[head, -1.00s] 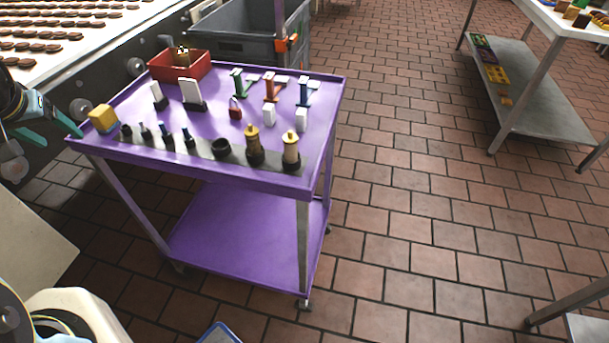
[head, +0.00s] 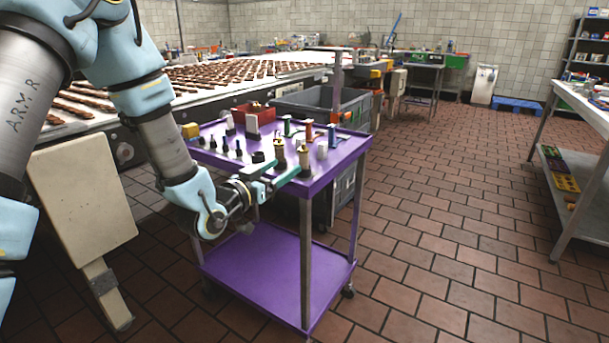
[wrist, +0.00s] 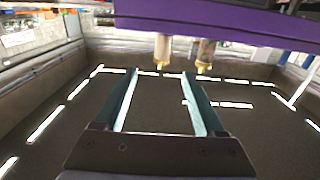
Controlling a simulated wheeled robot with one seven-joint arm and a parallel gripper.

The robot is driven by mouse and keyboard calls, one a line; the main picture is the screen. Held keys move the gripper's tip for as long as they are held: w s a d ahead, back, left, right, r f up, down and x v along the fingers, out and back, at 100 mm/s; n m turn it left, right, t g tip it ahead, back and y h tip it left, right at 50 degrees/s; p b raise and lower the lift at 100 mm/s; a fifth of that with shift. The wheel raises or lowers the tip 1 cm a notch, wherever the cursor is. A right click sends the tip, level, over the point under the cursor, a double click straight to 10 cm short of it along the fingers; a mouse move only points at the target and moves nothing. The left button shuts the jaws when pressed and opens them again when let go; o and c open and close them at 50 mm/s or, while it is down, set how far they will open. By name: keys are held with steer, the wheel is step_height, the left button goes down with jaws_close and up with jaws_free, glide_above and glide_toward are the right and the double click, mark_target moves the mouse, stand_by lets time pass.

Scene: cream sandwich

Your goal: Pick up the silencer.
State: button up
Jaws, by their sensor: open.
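Two brass-coloured silencer-like parts stand upright at the front right of the purple cart's top: a left one (head: 280,152) and a right one (head: 303,158). I cannot tell which is the silencer. My gripper (head: 282,168) is open and empty, its two teal fingers extended level at the cart's front edge. In the wrist view, which looks upside down, a pale brass part (wrist: 162,50) is just beyond the fingertips (wrist: 160,75), lined up with the gap. A browner brass part (wrist: 205,55) is beyond the right finger. Neither is touched, as far as I can see.
Dark small fittings (head: 238,149) stand left of the brass parts on the purple cart (head: 325,175). Behind are coloured brackets (head: 309,132), white blocks and a red bin (head: 262,115). A grey tub (head: 320,100) stands behind the cart. Open tiled floor lies right.

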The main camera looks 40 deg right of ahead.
mark_target(300, 156)
steer(key=p+x, duration=0.1)
steer(key=x, duration=0.3)
steer(key=shift+r, duration=0.1)
steer(key=shift+f+p+x, duration=0.1)
steer(key=shift+p+x, duration=0.45)
steer(key=shift+x, duration=1.1)
steer(key=shift+f+p+x, duration=0.15)
steer(key=shift+p+x, duration=0.4)
steer(key=shift+x, duration=1.05)
steer(key=shift+w+a, duration=0.1)
jaws_close()
